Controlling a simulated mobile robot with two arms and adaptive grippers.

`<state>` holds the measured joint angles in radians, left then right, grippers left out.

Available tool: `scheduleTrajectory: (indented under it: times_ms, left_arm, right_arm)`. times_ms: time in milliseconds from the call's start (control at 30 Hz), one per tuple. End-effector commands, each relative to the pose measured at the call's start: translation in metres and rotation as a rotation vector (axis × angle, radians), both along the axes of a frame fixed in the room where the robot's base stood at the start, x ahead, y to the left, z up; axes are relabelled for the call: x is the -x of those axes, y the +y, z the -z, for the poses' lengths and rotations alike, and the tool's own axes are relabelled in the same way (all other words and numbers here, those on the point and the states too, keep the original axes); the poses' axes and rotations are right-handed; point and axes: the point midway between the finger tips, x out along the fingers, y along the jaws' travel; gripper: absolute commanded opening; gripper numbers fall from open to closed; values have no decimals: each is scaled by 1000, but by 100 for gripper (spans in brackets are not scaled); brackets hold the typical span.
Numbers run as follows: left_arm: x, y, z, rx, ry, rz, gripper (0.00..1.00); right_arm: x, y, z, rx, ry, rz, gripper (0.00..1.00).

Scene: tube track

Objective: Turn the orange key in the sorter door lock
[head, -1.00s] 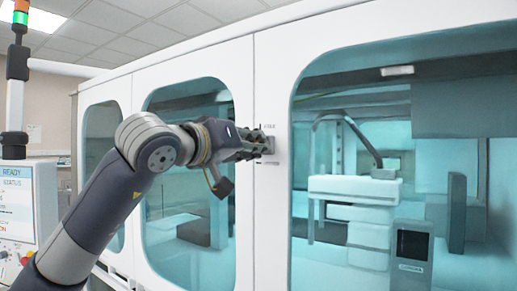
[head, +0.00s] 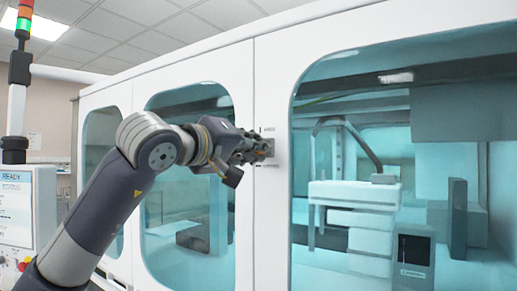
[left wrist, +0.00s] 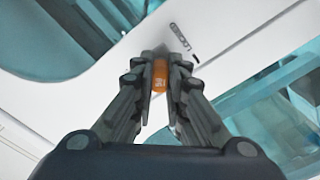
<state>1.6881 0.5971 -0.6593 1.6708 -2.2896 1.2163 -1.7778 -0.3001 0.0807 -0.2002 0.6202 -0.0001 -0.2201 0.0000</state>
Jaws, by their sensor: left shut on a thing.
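My left gripper (head: 266,147) is at the lock plate (head: 268,132) on the white frame between two sorter windows. In the left wrist view its fingers (left wrist: 160,85) are shut on the orange key (left wrist: 160,75), which shows between the fingertips against the white door panel. The wrist view is rolled, so the panel runs diagonally. The fingers hide most of the lock and the key's far end. My right gripper is not in view.
The white sorter cabinet (head: 262,70) has large tinted windows, with a white machine (head: 355,195) and a dark-screened unit (head: 413,248) behind the right one. A status panel (head: 17,195) with a signal light tower (head: 22,30) stands at the left.

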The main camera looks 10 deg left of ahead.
Motion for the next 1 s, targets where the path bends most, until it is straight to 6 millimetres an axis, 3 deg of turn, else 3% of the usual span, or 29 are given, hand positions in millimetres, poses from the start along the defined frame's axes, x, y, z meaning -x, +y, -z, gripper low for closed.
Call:
scheduleTrajectory:
  times_ms: [300,667,1000]
  left_arm:
    - [0,0,0,238,83,0,0]
    - [0,0,0,277,98,0,0]
    - [1,0,-1,523,187,1,0]
  right_arm:
    - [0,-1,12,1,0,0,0]
    - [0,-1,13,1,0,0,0]
    - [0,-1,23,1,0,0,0]
